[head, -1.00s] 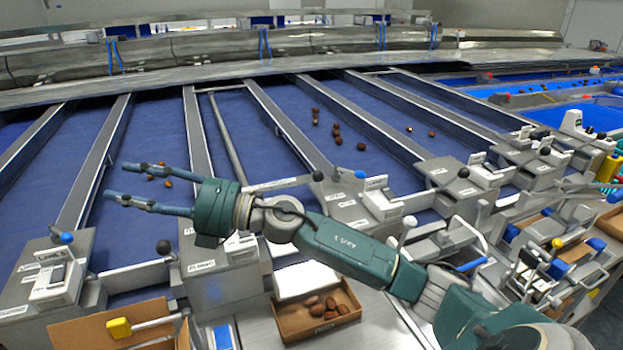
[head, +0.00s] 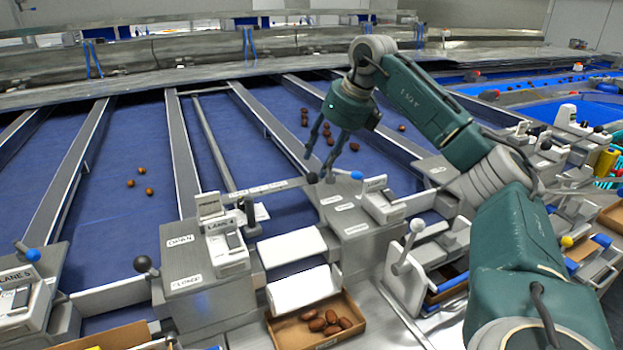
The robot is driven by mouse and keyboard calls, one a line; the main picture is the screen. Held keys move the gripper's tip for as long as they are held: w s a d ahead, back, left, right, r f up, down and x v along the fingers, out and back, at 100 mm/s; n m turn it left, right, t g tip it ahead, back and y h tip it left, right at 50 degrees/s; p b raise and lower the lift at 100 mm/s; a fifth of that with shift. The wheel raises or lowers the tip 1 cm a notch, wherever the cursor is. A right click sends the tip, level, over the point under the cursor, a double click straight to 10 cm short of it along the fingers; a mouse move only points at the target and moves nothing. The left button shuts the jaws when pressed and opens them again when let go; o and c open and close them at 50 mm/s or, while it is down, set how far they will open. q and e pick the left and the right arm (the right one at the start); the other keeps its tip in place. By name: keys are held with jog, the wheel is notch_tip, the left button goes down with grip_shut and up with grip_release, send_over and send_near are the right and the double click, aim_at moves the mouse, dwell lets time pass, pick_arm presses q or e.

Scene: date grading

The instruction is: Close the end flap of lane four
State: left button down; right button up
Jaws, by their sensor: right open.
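The lane four housing (head: 222,232), grey with a "LANE 4" label, stands near the middle, with "OPEN" and "CLOSE" marked on its top. A grey rod with a black knob (head: 312,178) runs rightward from behind it, roughly level. White panels (head: 292,247) lie to the right of the housing; I cannot tell which is the end flap or how it stands. My right gripper (head: 318,168) points down with its fingers apart, its tips close to the knob. I cannot tell whether they touch it. My left gripper is not in view.
A cardboard box (head: 352,305) with several dates stands below the panels. The lane five housing (head: 22,292) is at the left. A white-knobbed lever (head: 405,248) stands right of the box. Loose dates (head: 138,183) lie on the blue belts.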

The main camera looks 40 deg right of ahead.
aim_at(314, 174)
jog(key=p+x, duration=0.1)
jog(key=x, duration=0.7)
jog(key=shift+r, duration=0.1)
jog(key=shift+c, duration=0.5)
jog(key=shift+w+r, duration=0.1)
grip_shut()
